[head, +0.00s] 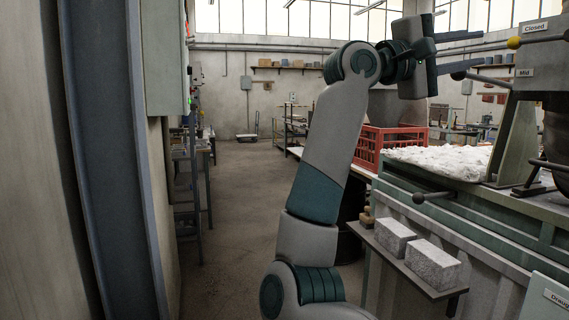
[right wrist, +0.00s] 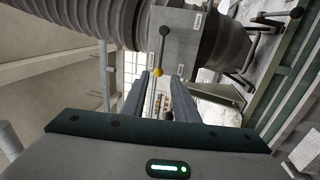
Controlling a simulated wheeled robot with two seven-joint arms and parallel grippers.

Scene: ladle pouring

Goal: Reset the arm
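My right arm (head: 330,160) stands raised in the middle of the head view. Its gripper (head: 482,50) is at the upper right, with two dark fingers pointing right. The fingers are apart with nothing between them. In the right wrist view the gripper (right wrist: 161,79) also shows a gap between its fingers. A lever with a yellow knob (head: 514,42) is just beyond the fingertips in the head view. The knob (right wrist: 158,72) appears ahead, near the fingertips, in the right wrist view; whether they touch is unclear. My left gripper is not in view.
Labels "Closed" (head: 535,27) and "Mid" (head: 525,72) mark the lever's housing. Below are a green bench (head: 430,200) with white lumpy material (head: 440,157), a red crate (head: 368,150) and two grey blocks (head: 432,264). A wall and blue-grey post (head: 112,160) stand left. The floor (head: 235,200) between is open.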

